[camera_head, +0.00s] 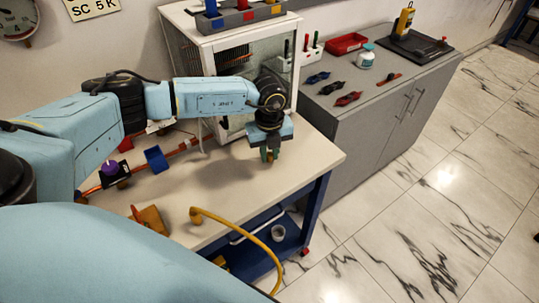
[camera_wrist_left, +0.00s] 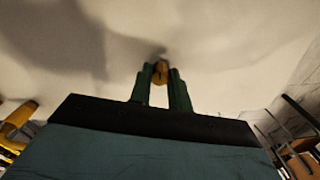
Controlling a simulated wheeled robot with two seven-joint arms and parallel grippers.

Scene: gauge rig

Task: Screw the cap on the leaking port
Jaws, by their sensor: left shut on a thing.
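My left gripper (camera_head: 269,156) points down over the right part of the bench top, near its right edge. In the left wrist view the two green fingers (camera_wrist_left: 161,82) are shut on a small round brass-coloured piece (camera_wrist_left: 160,71), which looks like the cap. The fingers partly cover it. A copper pipe (camera_head: 182,149) runs along the bench to the left of the gripper, with a purple knob (camera_head: 109,168) and a blue square part (camera_head: 156,159) on it. I cannot tell which opening is the leaking port. My right gripper is not in view.
A yellow hose (camera_head: 236,228) bends over the bench's front edge. A yellow block with an orange handle (camera_head: 150,219) stands front left. A glass-sided cabinet (camera_head: 231,62) stands behind the gripper. The bench top (camera_head: 225,185) is clear in front of it. A grey cabinet (camera_head: 370,110) stands right.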

